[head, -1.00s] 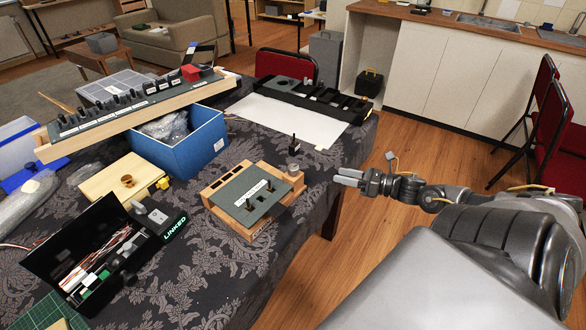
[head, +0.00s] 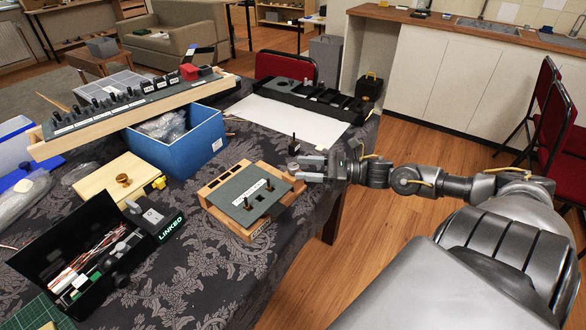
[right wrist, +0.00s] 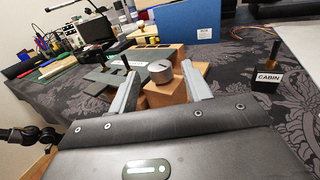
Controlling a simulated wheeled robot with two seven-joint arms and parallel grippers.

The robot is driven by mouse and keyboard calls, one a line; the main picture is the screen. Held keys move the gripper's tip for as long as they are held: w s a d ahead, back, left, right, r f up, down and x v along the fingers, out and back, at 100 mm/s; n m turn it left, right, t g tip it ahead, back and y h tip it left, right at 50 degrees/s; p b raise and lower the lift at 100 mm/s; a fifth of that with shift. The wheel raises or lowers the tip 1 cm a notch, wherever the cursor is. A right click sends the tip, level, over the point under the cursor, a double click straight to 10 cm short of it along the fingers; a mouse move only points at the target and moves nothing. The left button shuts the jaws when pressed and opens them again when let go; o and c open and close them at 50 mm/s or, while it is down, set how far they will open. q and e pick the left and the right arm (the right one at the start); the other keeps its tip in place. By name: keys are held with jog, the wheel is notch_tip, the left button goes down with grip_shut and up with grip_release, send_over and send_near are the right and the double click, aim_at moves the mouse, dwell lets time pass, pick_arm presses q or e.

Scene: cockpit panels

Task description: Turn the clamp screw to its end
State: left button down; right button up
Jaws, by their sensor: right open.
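The clamp screw is a round grey knob (head: 293,167) on the wooden block at the right end of a wooden fixture (head: 222,222) with a grey plate (head: 245,195). In the right wrist view the knob (right wrist: 161,72) stands between the two fingertips. My right gripper (head: 306,168) is open, its fingers pointing left at the knob, one on either side. In the right wrist view the gripper (right wrist: 160,85) shows a gap on both sides of the knob, though contact is hard to judge. My left gripper is not in view.
A small black block labelled CABIN (right wrist: 268,77) stands close by the fixture, on the table. A blue box (head: 180,145), a pale wooden board (head: 110,180) and an open black case (head: 60,250) stand to the left. A white sheet (head: 285,120) lies behind.

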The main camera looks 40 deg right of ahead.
aim_at(293, 165)
jog(key=shift+x, duration=1.9)
jog(key=shift+c, duration=0.3)
